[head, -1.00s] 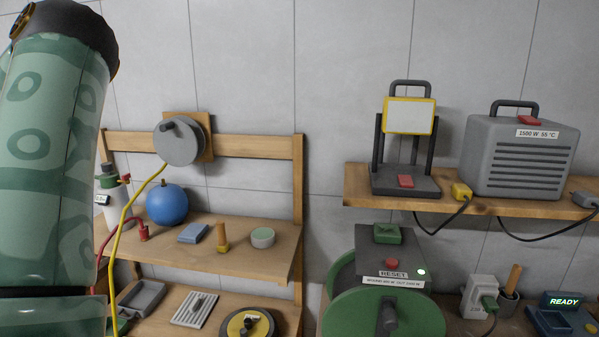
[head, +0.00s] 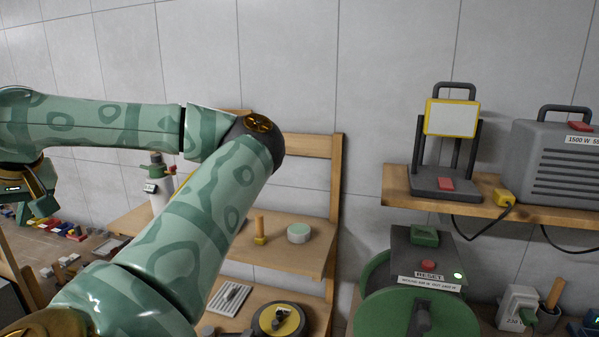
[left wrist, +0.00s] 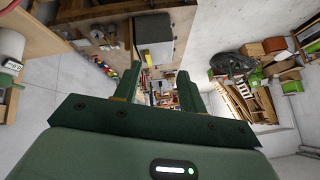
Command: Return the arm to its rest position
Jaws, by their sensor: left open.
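My left arm comes in from the left of the head view, bends at an elbow in the middle and folds back to the left. My left gripper (head: 35,200) shows at the far left edge, partly cut off. In the left wrist view my left gripper (left wrist: 158,88) has its two green fingers apart with nothing between them. It points out over a long stretch of room and touches nothing that I can see. My right gripper is not in view.
A wooden shelf (head: 278,257) stands partly hidden behind my arm, with a white-and-green bottle (head: 158,190) on it. A work lamp (head: 450,118) and a grey heater (head: 558,165) sit on the wall shelf (head: 400,195). Small coloured items lie on a bench at far left.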

